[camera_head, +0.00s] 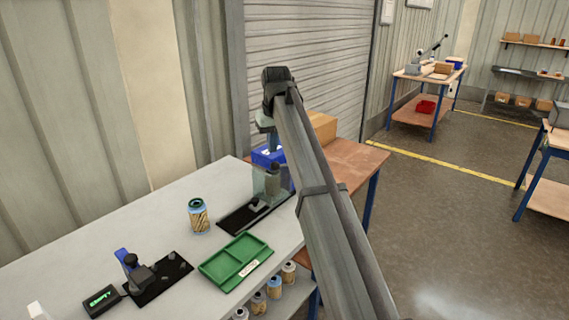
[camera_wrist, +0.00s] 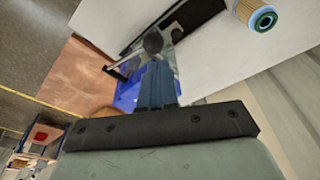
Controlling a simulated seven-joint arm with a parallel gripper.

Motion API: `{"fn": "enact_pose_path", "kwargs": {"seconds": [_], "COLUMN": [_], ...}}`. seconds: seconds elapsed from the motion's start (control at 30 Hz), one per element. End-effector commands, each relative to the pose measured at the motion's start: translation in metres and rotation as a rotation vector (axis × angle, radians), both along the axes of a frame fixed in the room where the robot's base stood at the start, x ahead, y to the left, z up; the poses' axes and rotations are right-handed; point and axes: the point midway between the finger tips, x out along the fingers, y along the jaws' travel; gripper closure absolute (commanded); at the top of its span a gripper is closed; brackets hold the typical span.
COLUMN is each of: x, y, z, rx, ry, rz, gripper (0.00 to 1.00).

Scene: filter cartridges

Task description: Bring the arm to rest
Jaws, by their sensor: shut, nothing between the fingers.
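My arm (camera_head: 318,195) reaches from the lower right of the head view toward the back right end of the grey table. In the wrist view my gripper (camera_wrist: 156,66) is shut with its fingers together and nothing between them. It is above the table's end near a clear guarded station (camera_head: 268,184) and a blue bin (camera_head: 266,155). In the head view the fingertips are not clear to see behind the arm. A filter cartridge (camera_head: 198,216) stands upright on the table, apart from my gripper; it also shows in the wrist view (camera_wrist: 256,15).
A green divided tray (camera_head: 236,262) lies at the table's front edge. A black fixture with a blue lever (camera_head: 128,262) and a small display reading EMPTY (camera_head: 101,301) stand at left. Several cartridges (camera_head: 274,287) sit on the shelf below. A cardboard box (camera_head: 322,127) stands on the brown table behind.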

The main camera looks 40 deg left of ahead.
Motion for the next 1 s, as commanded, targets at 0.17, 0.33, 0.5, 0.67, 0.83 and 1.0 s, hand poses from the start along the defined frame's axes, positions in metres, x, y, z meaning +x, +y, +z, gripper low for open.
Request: {"fn": "enact_pose_path", "kwargs": {"seconds": [0.17, 0.33, 0.5, 0.67, 0.83, 1.0], "x": [0.0, 0.0, 0.008, 0.038, 0.076, 0.104], "y": [0.0, 0.0, -0.012, -0.057, -0.128, -0.205], "z": [0.0, 0.0, -0.013, -0.06, -0.128, -0.194], "rx": [0.0, 0.0, -0.003, -0.014, -0.027, -0.04], "ry": [0.0, 0.0, 0.002, 0.012, 0.025, 0.039], "rz": [0.0, 0.0, -0.017, -0.082, -0.182, -0.286], "gripper": [1.0, 1.0, 1.0, 1.0, 1.0, 1.0]}}
